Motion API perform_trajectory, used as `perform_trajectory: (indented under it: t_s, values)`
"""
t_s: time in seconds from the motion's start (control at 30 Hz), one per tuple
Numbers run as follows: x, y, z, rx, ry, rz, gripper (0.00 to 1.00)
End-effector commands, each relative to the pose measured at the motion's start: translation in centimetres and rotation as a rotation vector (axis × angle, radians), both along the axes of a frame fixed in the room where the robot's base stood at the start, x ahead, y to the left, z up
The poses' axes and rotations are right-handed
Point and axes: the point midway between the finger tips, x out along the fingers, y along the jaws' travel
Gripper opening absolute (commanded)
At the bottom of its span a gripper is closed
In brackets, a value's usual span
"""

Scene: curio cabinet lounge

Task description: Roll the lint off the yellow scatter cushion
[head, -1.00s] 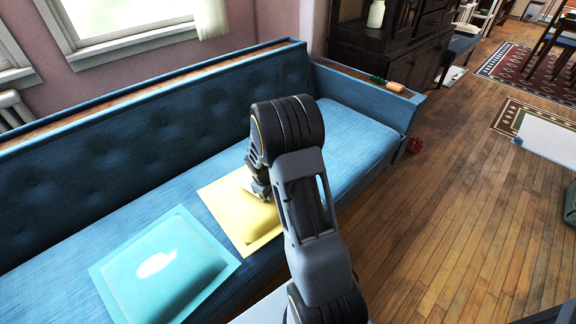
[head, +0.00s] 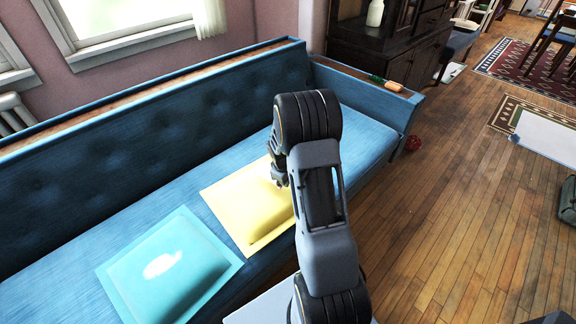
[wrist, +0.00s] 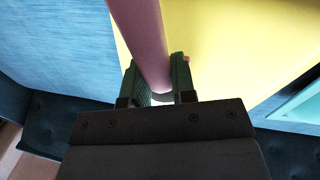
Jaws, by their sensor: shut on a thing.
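The yellow scatter cushion (head: 248,208) lies flat on the seat of the blue sofa, partly hidden on its right by my arm. It also shows in the wrist view (wrist: 235,40), filling the upper right. My gripper (wrist: 157,88) is shut on a mauve-pink rod-like thing (wrist: 140,35), which looks like the lint roller; its far end is out of frame. In the head view my gripper (head: 278,176) is over the right part of the cushion, and what it holds is hidden. I cannot tell whether the roller touches the cushion. No lint can be made out on the visible yellow.
A turquoise cushion (head: 190,275) with a white patch lies left of the yellow one on the sofa (head: 120,225). Small green and orange things (head: 385,82) lie on the sofa's far arm. A dark red ball-like thing (head: 413,143) is on the floor.

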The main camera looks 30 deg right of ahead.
Motion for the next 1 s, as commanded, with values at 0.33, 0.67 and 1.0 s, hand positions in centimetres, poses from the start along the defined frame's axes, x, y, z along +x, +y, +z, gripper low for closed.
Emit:
perform_trajectory:
  t_s: [0.33, 0.67, 1.0]
  values:
    - [0.1, 0.2, 3.6, 0.0, 0.001, 0.004, 0.02]
    - [0.1, 0.3, 5.4, 0.0, 0.0, 0.008, 0.02]
    - [0.1, 0.3, 5.3, 0.0, 0.0, 0.007, 0.02]
